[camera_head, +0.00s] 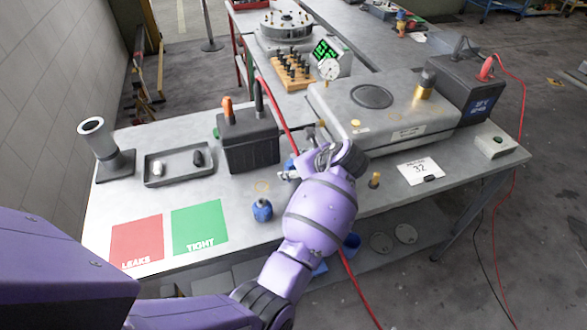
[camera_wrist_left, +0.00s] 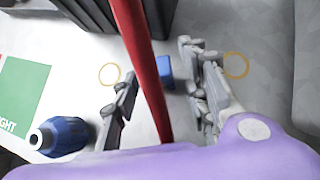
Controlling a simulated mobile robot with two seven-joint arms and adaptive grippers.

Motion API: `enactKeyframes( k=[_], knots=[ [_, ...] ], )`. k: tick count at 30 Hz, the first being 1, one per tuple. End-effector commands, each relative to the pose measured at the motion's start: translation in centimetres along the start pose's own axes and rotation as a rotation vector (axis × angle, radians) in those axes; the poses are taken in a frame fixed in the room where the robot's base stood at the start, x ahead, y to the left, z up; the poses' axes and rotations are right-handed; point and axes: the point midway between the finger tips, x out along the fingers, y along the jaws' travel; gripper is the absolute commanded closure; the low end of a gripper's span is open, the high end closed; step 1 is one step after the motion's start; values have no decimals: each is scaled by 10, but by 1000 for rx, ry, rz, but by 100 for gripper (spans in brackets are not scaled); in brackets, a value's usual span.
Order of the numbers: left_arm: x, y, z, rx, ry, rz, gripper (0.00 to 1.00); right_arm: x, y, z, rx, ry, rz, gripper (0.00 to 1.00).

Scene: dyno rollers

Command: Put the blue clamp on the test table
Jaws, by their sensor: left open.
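A small blue block, which looks like the blue clamp (camera_wrist_left: 165,70), shows in the left wrist view between my left gripper's fingers and partly behind a red hose (camera_wrist_left: 141,55). In the head view a bit of blue (camera_head: 290,163) shows beside the fingers; the rest is hidden. My left gripper (camera_head: 298,158) is low over the grey test table (camera_head: 240,186), its fingers apart on either side of the hose in the left wrist view (camera_wrist_left: 160,88). I cannot tell if they touch anything. My right gripper is not in view.
Red (camera_head: 137,240) and green (camera_head: 200,228) squares mark the front left.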

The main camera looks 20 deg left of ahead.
Motion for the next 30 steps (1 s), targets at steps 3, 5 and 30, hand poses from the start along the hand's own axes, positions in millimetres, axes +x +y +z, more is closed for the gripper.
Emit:
enactKeyframes(
  k=[3,5,30],
  knots=[
    [-5,-1,2,-2,0,-1,59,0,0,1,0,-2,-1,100],
    [-12,-1,2,-1,0,-2,59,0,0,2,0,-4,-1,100],
    [-123,0,2,-1,0,0,59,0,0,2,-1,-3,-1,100]
  ],
)
